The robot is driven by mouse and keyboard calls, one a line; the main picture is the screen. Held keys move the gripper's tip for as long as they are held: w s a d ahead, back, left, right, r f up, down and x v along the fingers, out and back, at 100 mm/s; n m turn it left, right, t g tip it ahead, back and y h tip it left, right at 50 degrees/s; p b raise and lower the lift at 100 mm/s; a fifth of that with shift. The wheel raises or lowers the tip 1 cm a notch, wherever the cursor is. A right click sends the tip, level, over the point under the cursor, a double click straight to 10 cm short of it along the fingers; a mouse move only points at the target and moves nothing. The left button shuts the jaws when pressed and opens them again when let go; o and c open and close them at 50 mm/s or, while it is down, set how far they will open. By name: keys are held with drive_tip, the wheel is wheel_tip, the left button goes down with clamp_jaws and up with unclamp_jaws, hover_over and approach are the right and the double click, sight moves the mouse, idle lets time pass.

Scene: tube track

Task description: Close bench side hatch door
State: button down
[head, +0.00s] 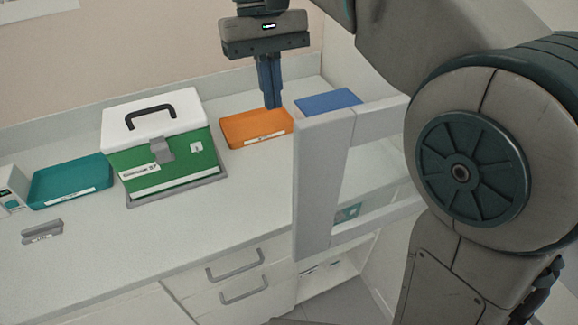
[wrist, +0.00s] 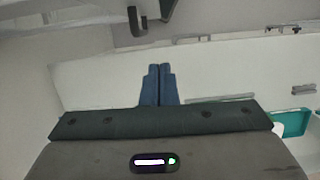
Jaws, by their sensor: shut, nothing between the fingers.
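The hatch door is most likely the pale framed panel (head: 312,195) at the right end of the bench in the head view. It stands out from the bench front, swung open, with a see-through middle between its rails. Its right part is hidden behind my arm. My gripper (head: 272,102) has its blue fingers together and empty, pointing down over the back edge of the orange tray, left of and behind the door. In the wrist view the shut fingers (wrist: 158,85) show against a broad pale surface; I cannot make out the door there.
The bench top holds an orange tray (head: 256,128), a green case with a white lid (head: 160,145), a teal tray (head: 70,182) and a small grey holder (head: 42,231). A blue item (head: 328,101) lies behind the door. Drawers with grey handles (head: 243,289) are below. Bare bench lies front left.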

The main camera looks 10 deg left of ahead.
drive_tip(key=s+d+f, duration=0.3)
drive_tip(key=s+f, duration=0.2)
drive_tip(key=f, duration=0.4)
drive_tip(key=shift+s+f, duration=0.3)
drive_tip(key=shift+d, duration=0.15)
